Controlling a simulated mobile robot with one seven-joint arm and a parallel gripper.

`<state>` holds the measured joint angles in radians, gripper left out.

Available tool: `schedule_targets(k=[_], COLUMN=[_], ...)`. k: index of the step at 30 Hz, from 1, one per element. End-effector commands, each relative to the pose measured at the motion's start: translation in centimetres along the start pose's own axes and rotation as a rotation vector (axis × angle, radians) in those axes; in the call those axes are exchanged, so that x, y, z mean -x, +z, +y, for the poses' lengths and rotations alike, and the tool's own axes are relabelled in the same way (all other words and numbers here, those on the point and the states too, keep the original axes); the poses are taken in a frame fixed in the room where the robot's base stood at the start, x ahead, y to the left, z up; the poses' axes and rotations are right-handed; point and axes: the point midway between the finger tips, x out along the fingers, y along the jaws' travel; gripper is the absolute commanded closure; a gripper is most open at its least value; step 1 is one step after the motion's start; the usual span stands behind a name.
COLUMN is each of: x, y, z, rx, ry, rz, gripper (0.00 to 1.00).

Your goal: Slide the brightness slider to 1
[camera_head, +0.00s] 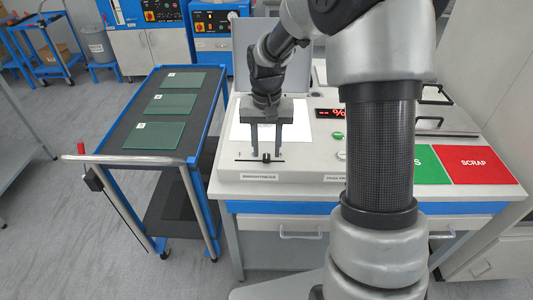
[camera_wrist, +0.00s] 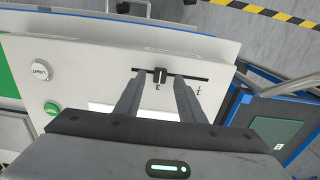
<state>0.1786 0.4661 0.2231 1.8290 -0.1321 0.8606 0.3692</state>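The brightness slider's black knob (camera_head: 266,157) sits near the middle of its dark slot (camera_head: 243,160), above the brightness label (camera_head: 259,177) on the grey console. In the wrist view the knob (camera_wrist: 160,73) stands by a mark that looks like 3. Another mark, which looks like 1 (camera_wrist: 198,91), is to its right near the slot's end. My gripper (camera_head: 266,153) points down over the slider with its fingers apart. In the wrist view the fingertips of my gripper (camera_wrist: 159,77) are on either side of the knob, with gaps. Their exact height over the panel is unclear.
A lit white panel (camera_head: 244,127) lies behind the slider. Push buttons (camera_wrist: 52,107) and a red display (camera_head: 330,114) are also on the console. A red scrap area (camera_head: 480,164) is at the right. A cart (camera_head: 120,123) with green boards stands left.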

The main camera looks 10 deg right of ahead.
Motion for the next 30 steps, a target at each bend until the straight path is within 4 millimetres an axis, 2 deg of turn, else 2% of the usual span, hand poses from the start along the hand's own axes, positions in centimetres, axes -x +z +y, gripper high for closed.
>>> schedule_targets(k=[1, 5, 14, 21, 27, 30], x=[-0.7, -1.6, -1.8, -1.7, -1.7, -1.7], y=[0.1, 0.1, 0.0, 0.0, 0.0, 0.0], z=[0.0, 0.0, 0.0, 0.0, -0.1, -1.2], rx=[0.000, -0.001, -0.001, 0.000, 0.000, 0.004], ry=[0.000, 0.000, 0.000, 0.000, 0.000, -0.001], rz=[-0.003, -0.001, -0.001, 0.000, 0.000, 0.000], gripper=[0.64, 0.64, 0.64, 1.00, 1.00, 1.00])
